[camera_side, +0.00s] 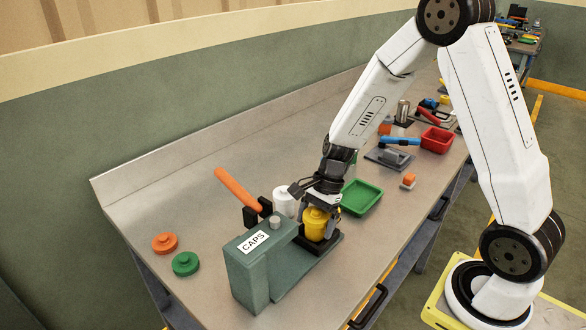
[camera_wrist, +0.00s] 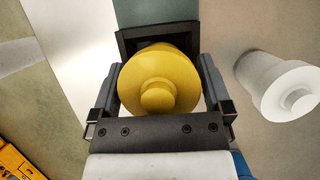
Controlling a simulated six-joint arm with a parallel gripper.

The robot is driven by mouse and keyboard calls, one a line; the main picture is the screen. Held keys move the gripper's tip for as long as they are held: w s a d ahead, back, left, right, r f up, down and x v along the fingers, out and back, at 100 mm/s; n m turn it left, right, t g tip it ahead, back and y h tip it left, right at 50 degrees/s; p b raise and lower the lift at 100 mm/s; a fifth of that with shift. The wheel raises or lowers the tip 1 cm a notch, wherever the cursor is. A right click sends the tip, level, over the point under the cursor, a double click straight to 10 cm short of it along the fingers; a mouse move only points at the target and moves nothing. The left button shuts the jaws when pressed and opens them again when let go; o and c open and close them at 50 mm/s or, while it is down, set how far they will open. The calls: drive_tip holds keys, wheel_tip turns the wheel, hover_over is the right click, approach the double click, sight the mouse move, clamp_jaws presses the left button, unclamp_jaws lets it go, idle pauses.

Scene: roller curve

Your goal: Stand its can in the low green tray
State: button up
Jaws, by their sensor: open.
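A yellow can (camera_side: 316,224) with a round knobbed top stands upright on a dark square base (camera_side: 332,243) beside the green-grey fixture labelled CAPS (camera_side: 246,270). My gripper (camera_side: 319,212) is open above and around the can. In the wrist view, the can's yellow top (camera_wrist: 158,80) lies between the two fingers of my gripper (camera_wrist: 160,95); whether they touch it I cannot tell. The low green tray (camera_side: 362,198) lies on the bench to the right of the gripper and looks empty. A white knobbed can (camera_side: 284,200) stands behind the yellow one, also in the wrist view (camera_wrist: 285,88).
An orange handle (camera_side: 238,189) slants up from the fixture. An orange knobbed disc (camera_side: 164,243) and a green one (camera_side: 186,263) lie at the bench's left end. A red tray (camera_side: 437,140), a grey plate (camera_side: 388,159) and a small orange-topped block (camera_side: 408,181) lie further right.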

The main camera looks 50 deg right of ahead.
drive_tip(key=c, duration=1.3)
drive_tip(key=shift+o, duration=0.2)
drive_tip(key=shift+r, duration=0.15)
drive_tip(key=shift+r, duration=0.7)
drive_tip(key=s+r, duration=1.1)
drive_tip(key=s, duration=0.3)
drive_tip(key=shift+r, duration=0.15)
drive_tip(key=shift+a, duration=0.1)
